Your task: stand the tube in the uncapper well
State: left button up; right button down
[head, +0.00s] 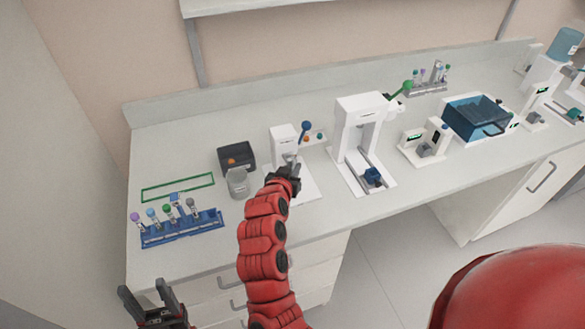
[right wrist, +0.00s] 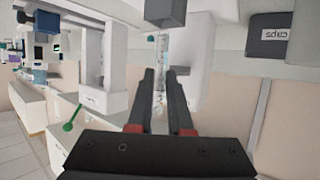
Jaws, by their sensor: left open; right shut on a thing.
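My right gripper (head: 289,168) is in front of the small white uncapper (head: 283,133), which has a blue-knobbed lever. In the right wrist view its two dark fingers (right wrist: 164,72) are shut on a clear tube (right wrist: 161,80). The tube's far end points to a dark grey block (right wrist: 165,12) at the top edge of that view. I cannot tell whether the tube is inside the well or only close to it. The fingers hide part of the tube. My left gripper (head: 145,290) is open and empty at the bottom left, off the bench's front edge.
A blue rack (head: 182,232) with several capped tubes stands at the left. A dark caps box (head: 236,155) and a grey jar (head: 237,183) are left of the uncapper. A tall white press (head: 350,125) stands to its right. The bench front between rack and jar is clear.

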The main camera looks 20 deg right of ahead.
jog(key=shift+f, duration=0.15)
jog(key=shift+b, duration=0.3)
jog(key=shift+f+b, duration=0.15)
jog(key=shift+b, duration=0.25)
jog(key=shift+f, duration=0.15)
dwell(0.3)
jog(key=shift+f+b, duration=0.45)
jog(key=shift+b, duration=0.25)
jog(key=shift+f, duration=0.15)
jog(key=shift+f+b, duration=0.5)
jog(key=shift+b, duration=0.3)
